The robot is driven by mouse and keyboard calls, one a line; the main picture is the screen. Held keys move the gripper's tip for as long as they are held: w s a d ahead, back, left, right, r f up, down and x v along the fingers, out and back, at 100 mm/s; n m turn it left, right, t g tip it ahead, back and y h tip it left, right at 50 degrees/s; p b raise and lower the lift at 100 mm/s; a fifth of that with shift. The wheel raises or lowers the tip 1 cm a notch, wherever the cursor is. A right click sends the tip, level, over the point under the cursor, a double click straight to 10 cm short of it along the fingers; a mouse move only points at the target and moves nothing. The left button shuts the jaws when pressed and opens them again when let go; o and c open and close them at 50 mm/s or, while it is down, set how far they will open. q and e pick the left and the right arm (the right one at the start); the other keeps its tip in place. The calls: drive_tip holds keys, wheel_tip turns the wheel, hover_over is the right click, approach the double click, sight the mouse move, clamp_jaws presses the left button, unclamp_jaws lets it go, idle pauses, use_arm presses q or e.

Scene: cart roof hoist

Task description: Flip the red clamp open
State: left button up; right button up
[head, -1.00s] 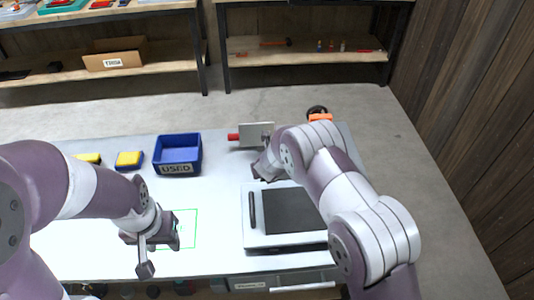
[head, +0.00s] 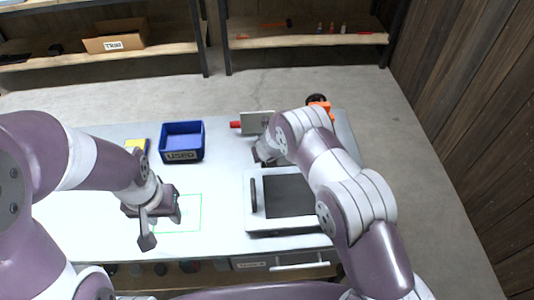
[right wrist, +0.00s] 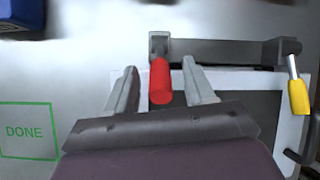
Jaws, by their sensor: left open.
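The red clamp handle (right wrist: 160,82) shows in the right wrist view, on a dark bar (right wrist: 220,52) along the far edge of a pale frame with a dark panel. My right gripper (right wrist: 159,72) is open, with one finger on each side of the red handle. A small gap shows on both sides. In the head view the right arm and gripper (head: 264,156) hide this clamp. A yellow-handled clamp (right wrist: 298,96) is at the bar's right end. My left gripper (head: 161,226) is open and empty over the table by the green-outlined square.
The device with the dark panel (head: 287,196) lies on the table (head: 225,215). A blue bin marked USED (head: 182,141), a grey block with a red end (head: 256,122) and an orange item (head: 321,104) stand behind. A green DONE outline (right wrist: 28,131) is left of the device.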

drive_tip(key=shift+s+r+b, duration=0.3)
drive_tip(key=shift+r+b, duration=0.05)
drive_tip(key=shift+r, duration=0.2)
drive_tip(key=b+v, duration=0.1)
drive_tip(key=v, duration=1)
drive_tip(key=shift+s, duration=0.2)
drive_tip(key=shift+r, duration=0.15)
